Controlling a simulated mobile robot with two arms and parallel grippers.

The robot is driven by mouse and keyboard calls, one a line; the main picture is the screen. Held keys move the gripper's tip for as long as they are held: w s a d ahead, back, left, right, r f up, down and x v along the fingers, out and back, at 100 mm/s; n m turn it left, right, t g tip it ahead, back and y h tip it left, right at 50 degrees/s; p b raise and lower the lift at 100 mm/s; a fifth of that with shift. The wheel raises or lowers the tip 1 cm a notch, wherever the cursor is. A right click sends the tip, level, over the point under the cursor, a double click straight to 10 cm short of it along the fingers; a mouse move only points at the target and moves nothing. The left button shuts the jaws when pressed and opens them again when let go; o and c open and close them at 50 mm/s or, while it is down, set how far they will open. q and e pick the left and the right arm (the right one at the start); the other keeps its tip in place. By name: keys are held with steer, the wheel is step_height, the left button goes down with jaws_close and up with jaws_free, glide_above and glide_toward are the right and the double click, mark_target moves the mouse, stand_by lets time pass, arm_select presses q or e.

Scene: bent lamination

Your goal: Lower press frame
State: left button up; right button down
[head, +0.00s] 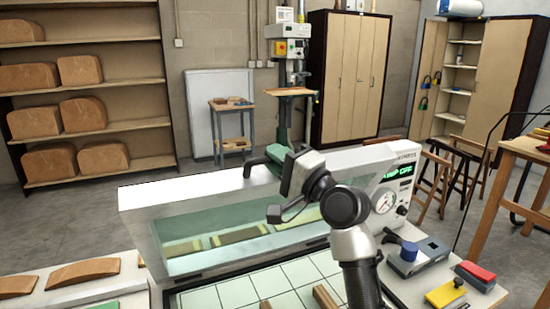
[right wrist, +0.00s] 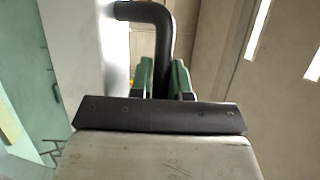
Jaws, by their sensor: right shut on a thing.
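The press frame (head: 150,195) is a white bar with a clear panel below it, standing raised and tilted over the press. Below and in front of it lies the pale gridded bed (head: 250,290). My right gripper (head: 276,155) is at the frame's top edge, near its middle. In the right wrist view, its green fingers (right wrist: 163,78) are shut on the frame's bent black handle (right wrist: 145,11). Light strips (head: 238,236) show through the panel. My wrist hides part of the frame. My left gripper is in neither view.
A control panel with a green display (head: 397,173) and gauge (head: 385,202) is at the press's right end. Blue-grey (head: 418,256), yellow (head: 445,294) and red (head: 477,273) tools lie on the right. Curved wood pieces (head: 84,272) lie at the left. Shelves stand behind.

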arm_select(q)
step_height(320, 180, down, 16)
steer(key=b, duration=1.5)
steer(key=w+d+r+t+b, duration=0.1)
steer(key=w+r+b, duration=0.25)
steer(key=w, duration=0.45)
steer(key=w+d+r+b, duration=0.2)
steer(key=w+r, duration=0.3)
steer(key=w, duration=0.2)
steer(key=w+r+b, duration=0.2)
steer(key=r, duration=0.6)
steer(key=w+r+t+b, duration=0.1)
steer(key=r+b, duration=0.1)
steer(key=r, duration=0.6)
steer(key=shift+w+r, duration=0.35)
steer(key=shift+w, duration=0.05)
arm_select(e)
steer(key=s+d+f+n+y, duration=0.2)
steer(key=s+d+f+y, duration=0.1)
steer(key=s+f, duration=0.6)
steer(key=s+d+f+n+t+y, duration=0.1)
steer(key=s+d+f+n+y, duration=0.2)
steer(key=s+f, duration=0.5)
steer(key=shift+s+f+y, duration=0.4)
steer(key=shift+s+y, duration=0.3)
steer(key=shift+s, duration=0.4)
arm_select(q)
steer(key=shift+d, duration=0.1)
arm_select(e)
steer(key=shift+d, duration=0.1)
